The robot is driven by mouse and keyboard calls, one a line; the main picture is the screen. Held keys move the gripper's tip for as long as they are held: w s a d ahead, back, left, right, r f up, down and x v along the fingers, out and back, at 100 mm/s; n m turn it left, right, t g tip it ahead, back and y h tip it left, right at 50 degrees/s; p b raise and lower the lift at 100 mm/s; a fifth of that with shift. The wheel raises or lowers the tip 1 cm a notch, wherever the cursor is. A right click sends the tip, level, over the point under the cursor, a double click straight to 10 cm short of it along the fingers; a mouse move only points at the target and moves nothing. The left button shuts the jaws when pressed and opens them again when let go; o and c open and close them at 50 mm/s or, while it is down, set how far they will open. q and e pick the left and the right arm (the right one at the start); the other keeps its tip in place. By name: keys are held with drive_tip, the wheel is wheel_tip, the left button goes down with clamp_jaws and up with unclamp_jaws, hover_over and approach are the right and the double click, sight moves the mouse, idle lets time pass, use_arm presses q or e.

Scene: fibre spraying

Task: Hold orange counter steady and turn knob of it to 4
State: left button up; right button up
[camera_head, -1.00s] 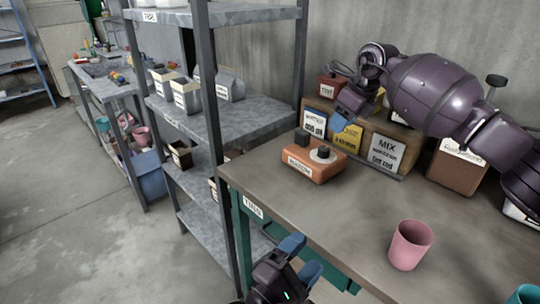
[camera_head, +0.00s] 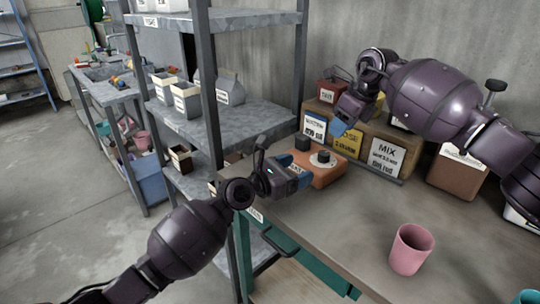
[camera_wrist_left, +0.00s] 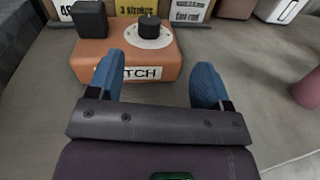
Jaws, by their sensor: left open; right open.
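The orange counter (camera_head: 326,172) sits on the workbench near its back left, with a black block and a dark knob (camera_head: 323,156) on a white dial on top. In the left wrist view the counter (camera_wrist_left: 88,62) shows its front label and the knob (camera_wrist_left: 149,26). My left gripper (camera_wrist_left: 160,82) is open, its blue fingers pointing at the counter's front; the left finger overlaps the counter's front and the right one is beside its right end. Contact cannot be told. My right gripper (camera_head: 338,127) is open, above and behind the counter. The dial numbers are too small to read.
A pink cup (camera_head: 410,249) stands on the workbench (camera_head: 345,225) at the front right. A metal shelf (camera_head: 235,119) with cartons rises just left. The bench middle is clear.

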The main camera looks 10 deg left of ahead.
use_arm(q)
drive_tip(key=n+t+y, duration=0.1)
drive_tip(key=n, duration=0.1)
approach(299, 141)
drive_tip(key=shift+s+d, duration=0.3)
drive_tip(key=shift+s, duration=0.4)
drive_tip(key=shift+w+a+y, duration=0.3)
drive_tip(key=shift+w, duration=0.1)
drive_tip(key=x, duration=1)
drive_tip(key=shift+w+d+r, duration=0.1)
drive_tip(key=shift+w, duration=0.1)
drive_tip(key=shift+c, duration=0.4)
